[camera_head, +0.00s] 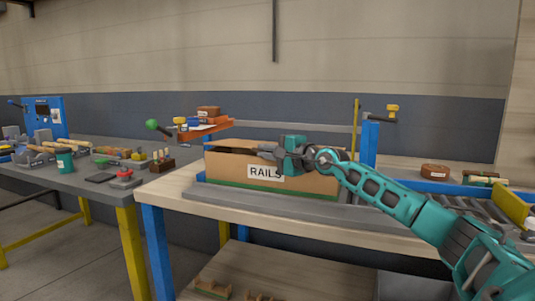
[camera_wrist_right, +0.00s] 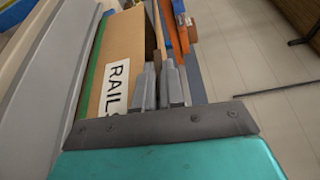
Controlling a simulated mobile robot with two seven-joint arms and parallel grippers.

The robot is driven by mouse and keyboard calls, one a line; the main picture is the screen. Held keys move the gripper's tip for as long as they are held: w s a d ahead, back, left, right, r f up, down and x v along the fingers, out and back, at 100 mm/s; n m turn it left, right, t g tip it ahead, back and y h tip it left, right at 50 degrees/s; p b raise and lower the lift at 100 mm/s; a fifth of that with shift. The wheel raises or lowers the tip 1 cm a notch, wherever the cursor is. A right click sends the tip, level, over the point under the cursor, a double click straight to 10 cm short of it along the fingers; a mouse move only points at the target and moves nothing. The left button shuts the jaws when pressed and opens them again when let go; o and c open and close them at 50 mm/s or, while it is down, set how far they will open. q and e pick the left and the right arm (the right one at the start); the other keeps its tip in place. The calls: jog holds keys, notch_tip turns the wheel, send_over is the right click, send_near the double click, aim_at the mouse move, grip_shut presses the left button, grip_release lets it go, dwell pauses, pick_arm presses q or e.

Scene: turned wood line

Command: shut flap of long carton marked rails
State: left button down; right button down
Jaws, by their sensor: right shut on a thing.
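The long brown carton marked RAILS (camera_head: 225,170) stands on the workbench in the head view, on a green strip; its label faces me. Its top looks at least partly open, with a dark gap along it. In the right wrist view the carton (camera_wrist_right: 122,60) runs away from the fingers. My right gripper (camera_head: 262,150) is at the carton's top edge, its fingers (camera_wrist_right: 162,72) shut on a thin brown panel that appears to be the flap (camera_wrist_right: 159,35). The fingers hide much of the flap, so its angle is hard to tell. My left gripper is not in view.
A blue post (camera_head: 370,145) and a roller track (camera_head: 470,205) are to the right. A grey tool bench (camera_head: 75,180) is left.

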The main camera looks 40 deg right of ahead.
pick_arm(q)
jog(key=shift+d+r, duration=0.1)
pick_arm(e)
jog(key=c, duration=1.3)
grip_release()
jog(key=shift+s+d, duration=0.1)
jog(key=shift+s, duration=0.05)
